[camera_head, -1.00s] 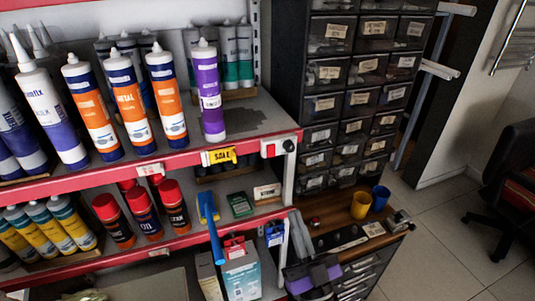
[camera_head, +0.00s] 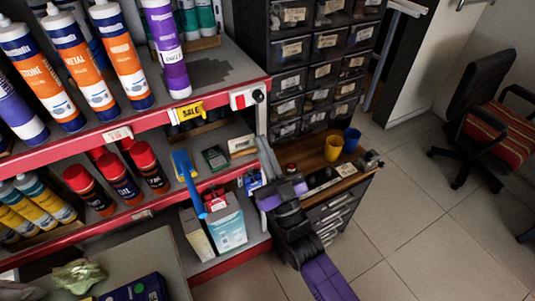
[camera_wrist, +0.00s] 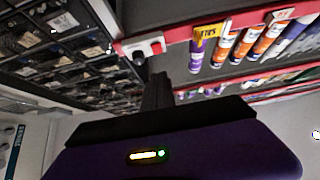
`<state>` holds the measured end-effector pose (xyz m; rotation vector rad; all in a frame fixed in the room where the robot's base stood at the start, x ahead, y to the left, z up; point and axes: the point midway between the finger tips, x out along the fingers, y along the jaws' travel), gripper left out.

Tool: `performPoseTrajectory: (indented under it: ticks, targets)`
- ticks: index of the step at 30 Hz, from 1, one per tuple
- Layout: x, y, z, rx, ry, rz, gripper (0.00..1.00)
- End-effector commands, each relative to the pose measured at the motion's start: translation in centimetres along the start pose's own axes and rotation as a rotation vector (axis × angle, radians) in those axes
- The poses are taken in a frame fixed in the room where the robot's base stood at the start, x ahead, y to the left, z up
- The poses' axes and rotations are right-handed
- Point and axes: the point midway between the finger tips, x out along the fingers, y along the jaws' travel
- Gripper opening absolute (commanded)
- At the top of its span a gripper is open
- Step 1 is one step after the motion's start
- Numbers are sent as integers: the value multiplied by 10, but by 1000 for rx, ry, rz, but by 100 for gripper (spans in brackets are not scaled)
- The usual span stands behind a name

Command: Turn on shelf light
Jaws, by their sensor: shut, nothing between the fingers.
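A white switch box with red on its face (camera_head: 248,97) sits at the right end of the upper red shelf edge, to the right of the yellow sale tag. It also shows in the wrist view (camera_wrist: 143,46), where a dark round knob sits on its lower left. My gripper (camera_head: 264,143) is shut and empty, with its fingers pointing up. It is below the switch box and apart from it. In the wrist view my closed fingers (camera_wrist: 158,77) stand just below and to the right of the box.
Caulking tubes (camera_head: 112,52) stand on the upper shelf (camera_head: 215,80). Spray cans (camera_head: 120,178) and a blue-handled brush (camera_head: 188,183) are on the lower one. A dark drawer cabinet (camera_head: 325,42) stands close right. Yellow (camera_head: 333,147) and blue cups sit on a wooden top. The floor at right is clear before a chair (camera_head: 500,115).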

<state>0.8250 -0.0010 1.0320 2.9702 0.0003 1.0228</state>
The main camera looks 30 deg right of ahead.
Motion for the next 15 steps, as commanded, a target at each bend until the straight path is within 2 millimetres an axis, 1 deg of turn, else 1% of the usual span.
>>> performPoseTrajectory:
  ticks: [1, 7, 9, 15]
  targets:
    - [14, 0, -4, 0, 4, 0, 0]
    - [52, 0, -3, 0, 2, 1, 0]
    - [57, 0, 8, -1, -1, 1, 0]
    - [71, 0, 24, 0, -1, 2, 0]
